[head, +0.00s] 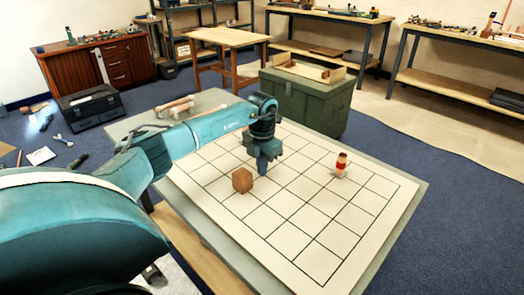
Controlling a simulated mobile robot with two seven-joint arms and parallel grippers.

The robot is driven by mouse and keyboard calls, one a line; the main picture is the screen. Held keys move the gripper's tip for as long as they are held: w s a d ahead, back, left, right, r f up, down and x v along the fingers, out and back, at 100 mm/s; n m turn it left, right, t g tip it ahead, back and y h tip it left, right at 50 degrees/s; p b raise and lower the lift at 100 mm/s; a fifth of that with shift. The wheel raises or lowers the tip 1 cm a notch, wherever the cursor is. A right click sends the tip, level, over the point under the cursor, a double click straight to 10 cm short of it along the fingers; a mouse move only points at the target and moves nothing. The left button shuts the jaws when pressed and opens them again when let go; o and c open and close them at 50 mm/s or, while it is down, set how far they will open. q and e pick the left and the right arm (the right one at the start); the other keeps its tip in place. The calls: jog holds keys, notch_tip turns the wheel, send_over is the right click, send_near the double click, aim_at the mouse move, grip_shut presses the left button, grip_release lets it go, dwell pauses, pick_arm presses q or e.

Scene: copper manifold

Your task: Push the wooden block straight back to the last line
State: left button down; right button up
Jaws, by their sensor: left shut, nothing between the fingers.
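The wooden block (242,180), a small brown cube, sits on the white gridded board (318,262) on the table, left of the board's middle. My left gripper (262,170) points down just right of and slightly behind the block. It is shut and holds nothing. Whether its fingertips touch the block or the board I cannot tell. The black grid lines run across the board, and my left arm covers part of its far left side. My right gripper is not in view.
A red and tan cylinder (341,164) stands on the board to the right of my gripper. Pale wooden pieces (175,106) lie at the table's far left. A green chest (309,100) stands beyond the table. The board's right front part is clear.

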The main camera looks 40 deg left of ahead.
aim_at(252, 173)
pick_arm(q)
jog(key=s+p, duration=0.1)
jog(key=s, duration=0.2)
jog(key=shift+s+a, duration=0.1)
jog(key=shift+a, duration=0.1)
jog(key=shift+s, duration=0.4)
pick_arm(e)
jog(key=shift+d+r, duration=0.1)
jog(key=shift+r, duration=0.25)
pick_arm(q)
jog(key=shift+s, duration=0.1)
